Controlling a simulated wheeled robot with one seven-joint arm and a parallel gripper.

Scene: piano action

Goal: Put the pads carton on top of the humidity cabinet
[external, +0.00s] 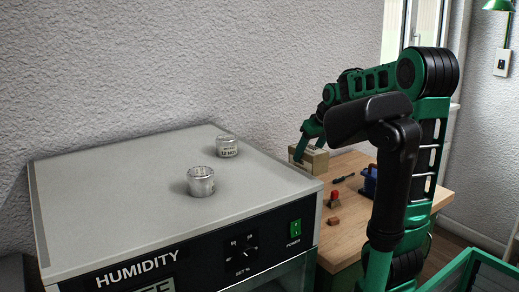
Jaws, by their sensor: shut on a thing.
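The humidity cabinet (110,200) stands at the left, with a broad flat grey top and a black front panel lettered HUMIDITY. The pads carton (314,161) is a small tan box with a pale label, just beyond the cabinet's right rear side, at the far left of the wooden bench. My gripper (307,146) reaches down on the carton from above and is shut on it. Part of the carton is hidden by the green fingers. I cannot tell whether its bottom touches the bench.
Two silvery tins, one nearer (201,183) and one farther (227,147), stand on the cabinet top; its left and front areas are clear. The wooden bench (350,235) holds a dark tool (343,178), a red-topped item (334,197), a brown block (333,221) and a blue object (370,182).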

